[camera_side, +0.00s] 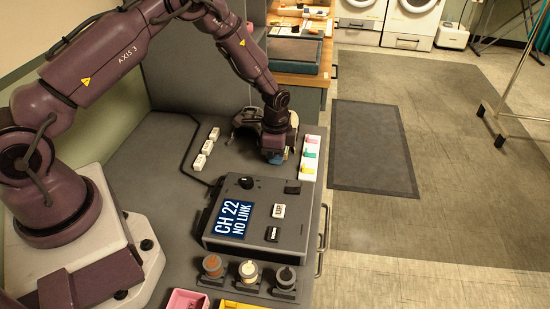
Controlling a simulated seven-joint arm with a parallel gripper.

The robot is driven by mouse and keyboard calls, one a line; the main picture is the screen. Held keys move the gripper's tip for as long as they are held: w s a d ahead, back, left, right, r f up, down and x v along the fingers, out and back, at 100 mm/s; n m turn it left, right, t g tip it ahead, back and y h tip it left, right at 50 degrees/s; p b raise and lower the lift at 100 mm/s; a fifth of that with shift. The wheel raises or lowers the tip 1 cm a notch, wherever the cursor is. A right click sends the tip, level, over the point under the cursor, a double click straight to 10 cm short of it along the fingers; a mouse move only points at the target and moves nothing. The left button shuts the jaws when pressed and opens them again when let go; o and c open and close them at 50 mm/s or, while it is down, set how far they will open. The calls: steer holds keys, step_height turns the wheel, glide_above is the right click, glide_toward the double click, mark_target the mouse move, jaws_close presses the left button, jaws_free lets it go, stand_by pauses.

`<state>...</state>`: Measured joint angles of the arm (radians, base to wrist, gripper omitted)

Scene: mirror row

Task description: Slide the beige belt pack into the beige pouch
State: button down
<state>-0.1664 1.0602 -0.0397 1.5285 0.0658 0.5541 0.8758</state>
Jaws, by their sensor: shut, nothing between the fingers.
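My gripper (277,156) points down low over the grey worktop, behind the console and just left of a white strip with coloured pieces. It is shut with nothing held. Something small and pale blue shows at its right finger; I cannot tell what it is.
The console (262,215) reads "CH 22 NO LINK". Several small white blocks (201,161) lie left along a dark cable. The white strip (309,158) is near the right edge. Three round holders (249,271), a pink bin (187,300) and a yellow bin (240,305) are in front.

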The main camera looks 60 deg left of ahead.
steer(key=shift+w+a, duration=0.1)
stand_by(0.3)
steer(key=shift+w+a, duration=0.85)
steer(key=shift+w+a, duration=0.85)
steer(key=shift+a, duration=0.05)
stand_by(0.4)
steer(key=shift+d, duration=0.1)
steer(key=shift+s+d, duration=0.6)
steer(key=shift+s, duration=0.05)
steer(key=shift+r, duration=4)
